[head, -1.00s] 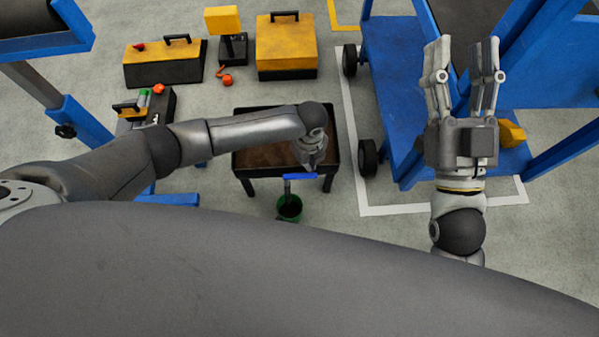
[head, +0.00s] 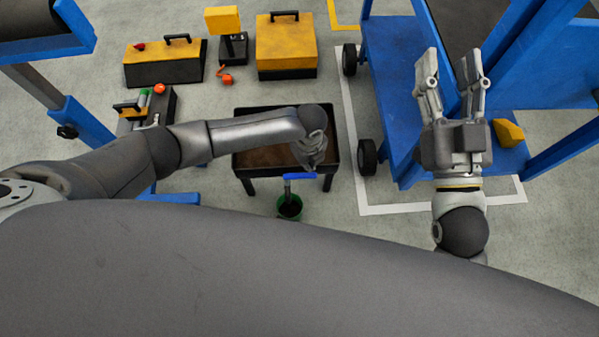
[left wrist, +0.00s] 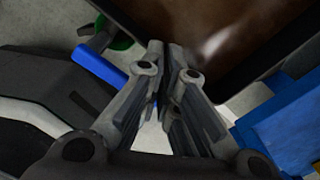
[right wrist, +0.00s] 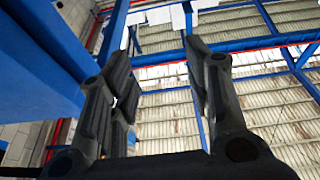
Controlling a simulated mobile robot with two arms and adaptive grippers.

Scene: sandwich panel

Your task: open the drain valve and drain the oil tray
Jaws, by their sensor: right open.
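The oil tray (head: 240,164) is a dark, low-legged tray with brown oil, partly hidden under my left arm. The drain valve's blue handle (head: 300,176) lies crosswise at its front edge, above a green bucket (head: 290,209). My left gripper (head: 314,168) hangs just above the handle. In the left wrist view, its fingers (left wrist: 167,48) are close together with nothing seen held, and the blue handle (left wrist: 100,66) lies beside them on the left, apparently apart. The oil tray (left wrist: 262,72) fills the upper right there. My right gripper (head: 450,70) is raised, open and empty.
A blue cart (head: 385,60) with black wheels stands right of the tray. Yellow cases (head: 286,45) and a small black toolbox (head: 150,105) lie behind and left. Blue posts stand at both sides. Floor in front of the cart is clear.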

